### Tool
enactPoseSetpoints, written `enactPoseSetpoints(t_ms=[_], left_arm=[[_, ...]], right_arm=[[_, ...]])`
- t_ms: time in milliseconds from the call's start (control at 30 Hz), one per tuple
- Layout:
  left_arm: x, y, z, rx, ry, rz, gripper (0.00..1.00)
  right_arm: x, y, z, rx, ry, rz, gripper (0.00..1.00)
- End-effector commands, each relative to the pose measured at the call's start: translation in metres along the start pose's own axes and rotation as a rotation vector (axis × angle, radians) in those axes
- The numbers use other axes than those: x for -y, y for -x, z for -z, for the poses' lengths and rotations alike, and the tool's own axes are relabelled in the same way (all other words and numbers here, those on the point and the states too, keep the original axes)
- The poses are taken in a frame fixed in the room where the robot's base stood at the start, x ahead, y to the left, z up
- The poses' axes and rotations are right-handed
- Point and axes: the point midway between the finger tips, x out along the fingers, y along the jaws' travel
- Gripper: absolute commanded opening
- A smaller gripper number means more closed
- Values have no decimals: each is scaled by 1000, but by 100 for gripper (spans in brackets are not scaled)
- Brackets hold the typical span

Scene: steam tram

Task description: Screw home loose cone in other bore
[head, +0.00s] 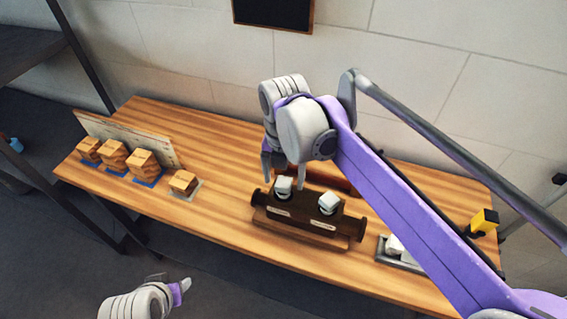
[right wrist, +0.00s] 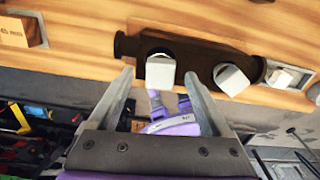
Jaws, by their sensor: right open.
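A dark brown block (head: 310,215) with a round bar end at each side lies on the bench. It carries two pale, blocky-topped pieces, the left one (head: 284,186) and the right one (head: 328,203); I cannot tell which is the loose cone or how deep either sits. My right gripper (head: 284,181) is open above the left piece. In the right wrist view its fingers (right wrist: 158,78) stand either side of that left piece (right wrist: 160,71), with no clear contact; the right piece (right wrist: 232,78) is outside them. My left gripper (head: 172,284) is low, in front of the bench; its jaw opening is unclear.
The wooden bench (head: 225,215) has free room left of the block. A small wooden block (head: 183,183) and several wooden stacks stand at the left before a board (head: 125,138). A grey tray (head: 405,262) with pale pieces lies right. A yellow-black item (head: 484,222) stands far right.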

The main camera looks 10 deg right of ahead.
Motion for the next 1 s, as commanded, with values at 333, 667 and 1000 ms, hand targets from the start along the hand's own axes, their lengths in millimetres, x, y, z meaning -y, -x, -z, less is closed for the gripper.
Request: enactPoseSetpoints(t_ms=[333,667,1000], left_arm=[[0,-2,-2,2,0,0,50],[0,-2,-2,2,0,0,50],[0,-2,-2,2,0,0,50]], right_arm=[[0,-34,0,0,-1,0,82],[0,-35,0,0,-1,0,73],[0,-34,0,0,-1,0,12]])
